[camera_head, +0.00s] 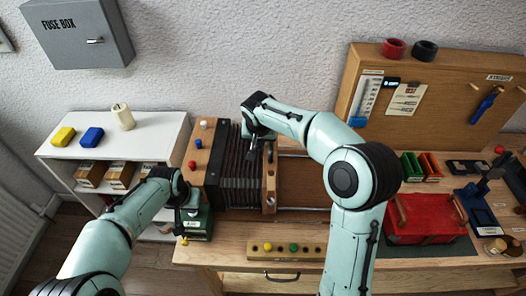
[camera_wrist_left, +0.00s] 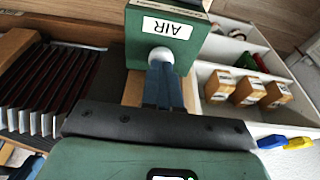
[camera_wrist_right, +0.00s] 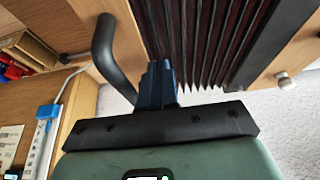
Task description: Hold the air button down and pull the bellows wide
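The pleated dark bellows (camera_head: 238,165) stands on the bench between a wooden end with coloured knobs (camera_head: 203,150) and a narrower wooden board (camera_head: 270,185) on the right. A green box labelled AIR (camera_wrist_left: 175,30) sits at the bellows' front left; its round white button (camera_wrist_left: 160,54) is at my left fingertips. My left gripper (camera_wrist_left: 162,68) is shut, with its tips at the button; how far the button is pressed is unclear. My right gripper (camera_wrist_right: 158,70) is shut beside a black curved handle (camera_wrist_right: 108,52), with bellows folds behind it. The handle's lower end is hidden.
A red box (camera_head: 424,217) stands farther right. A white shelf (camera_head: 150,132) is at the left.

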